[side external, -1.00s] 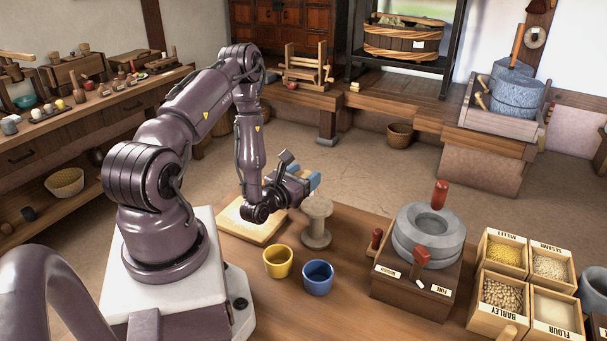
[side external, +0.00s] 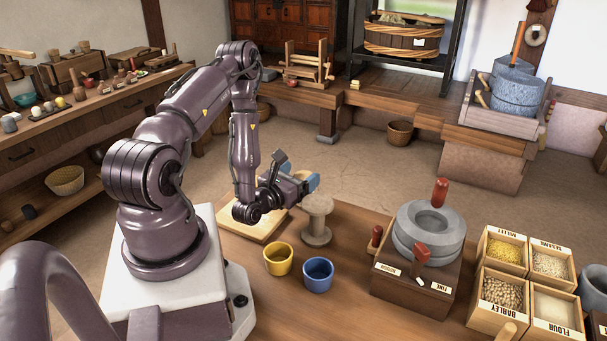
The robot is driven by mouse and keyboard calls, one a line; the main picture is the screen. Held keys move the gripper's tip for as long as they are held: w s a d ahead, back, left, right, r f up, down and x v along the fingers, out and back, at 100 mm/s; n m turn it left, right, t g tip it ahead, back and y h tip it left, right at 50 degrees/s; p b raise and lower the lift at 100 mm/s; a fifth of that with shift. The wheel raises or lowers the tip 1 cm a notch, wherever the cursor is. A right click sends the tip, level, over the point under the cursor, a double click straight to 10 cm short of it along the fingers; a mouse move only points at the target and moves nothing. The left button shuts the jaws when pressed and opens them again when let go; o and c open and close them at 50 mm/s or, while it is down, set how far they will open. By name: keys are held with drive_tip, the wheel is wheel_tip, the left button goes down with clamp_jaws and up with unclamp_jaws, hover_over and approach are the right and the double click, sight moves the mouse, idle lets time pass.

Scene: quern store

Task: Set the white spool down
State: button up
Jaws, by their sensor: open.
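A pale greyish-beige, spool-shaped piece (side external: 317,226) stands upright on the wooden table, with a wide round top, narrow waist and wide base. No other clear white spool shows, and I cannot tell for sure that this is the one named. A small pale patch shows by the fingers, too small to identify. I cannot tell whether the fingers touch the piece.
A light wooden board (side external: 250,226) lies under my wrist. A yellow cup (side external: 278,266) and a blue cup (side external: 318,283) stand in front. A stone quern (side external: 428,245) and grain boxes (side external: 503,296) are to the right. Bare table (side external: 360,222) lies between piece and quern.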

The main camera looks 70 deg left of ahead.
wheel_tip(320, 180, up, 7)
drive_tip(key=s+d, duration=0.2)
drive_tip(key=w+d+r+m+g+h, duration=0.2)
drive_tip(key=w+d+r+m+h, duration=0.25)
drive_tip(key=m, duration=0.75)
drive_tip(key=w+d+r+m+g+h, duration=0.2)
drive_tip(key=w+d+r+m+h, duration=0.3)
drive_tip(key=m, duration=0.8)
drive_tip(key=s+d+r+m+g, duration=0.2)
drive_tip(key=s+d+r+m, duration=0.3)
drive_tip(key=m, duration=0.4)
drive_tip(key=s+d+r+m+g+h, duration=0.1)
drive_tip(key=s+d+r+m+g, duration=0.2)
drive_tip(key=s+d+r+m, duration=0.3)
drive_tip(key=s+d+m, duration=0.2)
drive_tip(key=s+m, duration=0.1)
drive_tip(key=s, duration=0.1)
drive_tip(key=shift+s, duration=0.3)
